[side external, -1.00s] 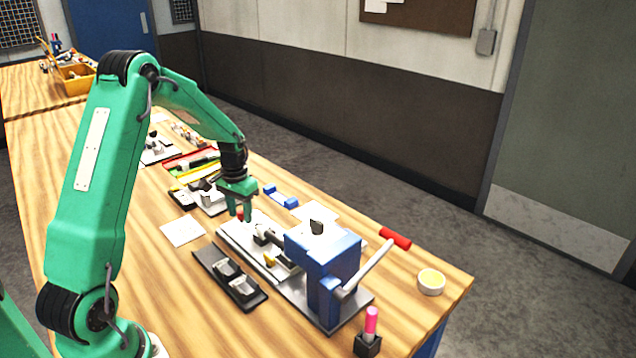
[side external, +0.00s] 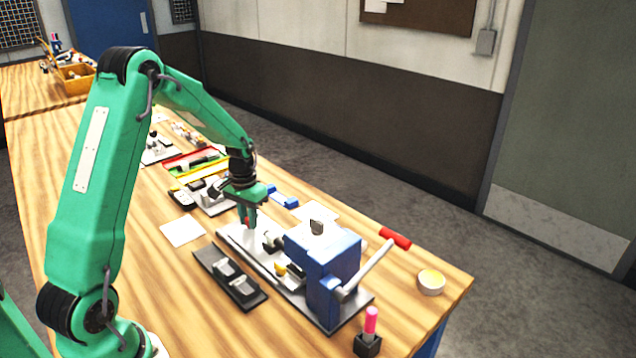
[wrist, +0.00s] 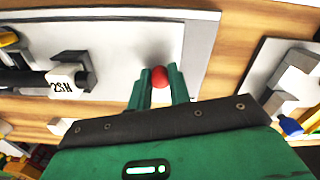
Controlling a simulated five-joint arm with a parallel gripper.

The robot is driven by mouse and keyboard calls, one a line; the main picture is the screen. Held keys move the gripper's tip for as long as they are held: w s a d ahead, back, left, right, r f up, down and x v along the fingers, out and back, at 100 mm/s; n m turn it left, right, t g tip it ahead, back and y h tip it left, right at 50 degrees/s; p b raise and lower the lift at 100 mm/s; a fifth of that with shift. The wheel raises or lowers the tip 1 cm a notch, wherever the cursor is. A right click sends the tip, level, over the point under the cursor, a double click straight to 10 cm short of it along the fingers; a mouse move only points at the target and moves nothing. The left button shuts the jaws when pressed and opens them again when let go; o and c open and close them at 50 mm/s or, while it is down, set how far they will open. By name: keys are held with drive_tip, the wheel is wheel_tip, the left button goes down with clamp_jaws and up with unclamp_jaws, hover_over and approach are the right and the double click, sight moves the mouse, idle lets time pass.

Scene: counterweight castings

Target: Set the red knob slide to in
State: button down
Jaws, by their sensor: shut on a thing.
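The red knob (wrist: 160,77) shows as a small red ball between my fingertips in the wrist view. My gripper (wrist: 159,88) is shut on it. In the side external view my gripper (side external: 247,220) is low over the far-left end of a pale plate (side external: 229,236), and its fingers mostly hide the knob. The plate leads to a blue block-shaped fixture (side external: 322,258) with a red-handled lever (side external: 378,258). A dark rod with a light collar (side external: 272,242) lies between my gripper and the block. A yellow part (side external: 281,268) is beside the rod.
A dark tray with grey castings (side external: 228,280) lies just left of the plate. A blue bracket (side external: 281,197) and white paper (side external: 318,214) lie behind. White paper (side external: 182,232) lies left.

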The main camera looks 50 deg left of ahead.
sight(259, 236)
drive_tip(key=shift+d, duration=2.15)
drive_tip(key=c, duration=1.3)
unclamp_jaws()
drive_tip(key=shift+a, duration=0.1)
drive_tip(key=shift+r, duration=0.15)
wheel_tip(259, 236, up, 8)
drive_tip(key=shift+f, duration=0.2)
